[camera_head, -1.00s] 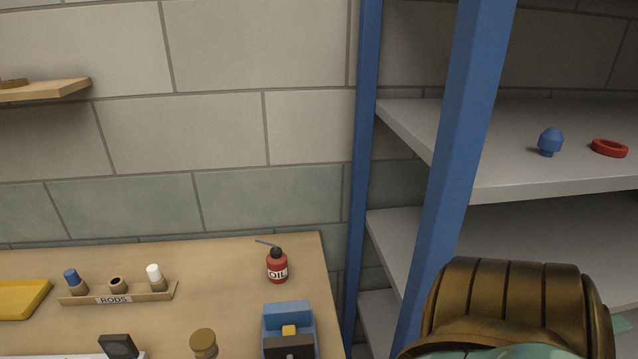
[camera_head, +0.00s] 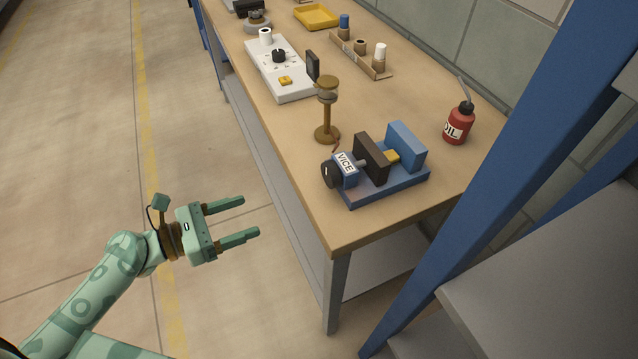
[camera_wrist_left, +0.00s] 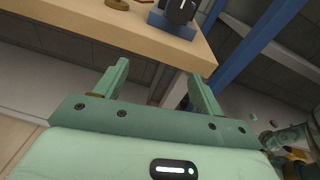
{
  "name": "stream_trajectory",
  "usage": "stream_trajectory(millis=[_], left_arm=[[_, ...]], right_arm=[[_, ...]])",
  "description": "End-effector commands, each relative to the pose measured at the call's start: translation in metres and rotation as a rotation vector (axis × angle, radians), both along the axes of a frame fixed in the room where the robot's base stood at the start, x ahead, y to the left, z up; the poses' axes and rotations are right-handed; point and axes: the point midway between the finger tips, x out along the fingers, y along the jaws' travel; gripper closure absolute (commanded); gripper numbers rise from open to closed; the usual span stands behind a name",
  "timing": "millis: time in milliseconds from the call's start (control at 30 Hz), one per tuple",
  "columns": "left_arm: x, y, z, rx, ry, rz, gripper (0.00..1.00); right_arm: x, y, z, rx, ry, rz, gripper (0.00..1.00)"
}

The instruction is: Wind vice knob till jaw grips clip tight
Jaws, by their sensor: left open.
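A blue vice (camera_head: 385,180) labelled VICE sits on the workbench near its front right corner. Its dark round knob (camera_head: 330,174) faces left, toward the bench's front edge. A small yellow clip (camera_head: 391,157) lies between the dark moving jaw (camera_head: 370,158) and the blue fixed jaw (camera_head: 406,147); I cannot tell whether the jaw touches it. My left gripper (camera_head: 252,217) is open and empty, off the bench's front side, apart from the knob. In the left wrist view the vice (camera_wrist_left: 174,26) shows at the top, partly cut off, beyond the open fingers. My right gripper is not in view.
A brown stand (camera_head: 326,115) stands close behind the vice's knob. A red oil can (camera_head: 458,124) is at the bench's back edge. A white panel (camera_head: 278,70) and rods rack (camera_head: 360,55) lie farther along. Blue shelf posts (camera_head: 490,190) rise at right. The floor by the bench is clear.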

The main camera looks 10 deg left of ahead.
Motion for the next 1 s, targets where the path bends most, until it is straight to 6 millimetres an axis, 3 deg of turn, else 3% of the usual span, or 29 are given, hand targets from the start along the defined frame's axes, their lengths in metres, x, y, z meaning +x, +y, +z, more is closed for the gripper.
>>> stream_trajectory(millis=[100,200,367,700,1000], left_arm=[[-0.001,-0.01,0.03,-0.141,0.03,-0.041,0.31],[0.002,-0.017,0.039,-0.181,0.041,-0.05,0.31],[0.019,-0.041,0.041,-0.184,0.038,-0.05,0.31],[0.07,-0.11,0.04,-0.184,0.039,-0.047,0.31],[0.092,-0.14,0.038,-0.181,0.042,-0.047,0.31]], right_arm=[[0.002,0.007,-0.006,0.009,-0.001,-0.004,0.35],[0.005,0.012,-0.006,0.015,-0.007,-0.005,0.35],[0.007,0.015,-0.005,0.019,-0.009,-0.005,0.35],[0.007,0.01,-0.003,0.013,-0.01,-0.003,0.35],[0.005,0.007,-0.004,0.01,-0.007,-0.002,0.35]])
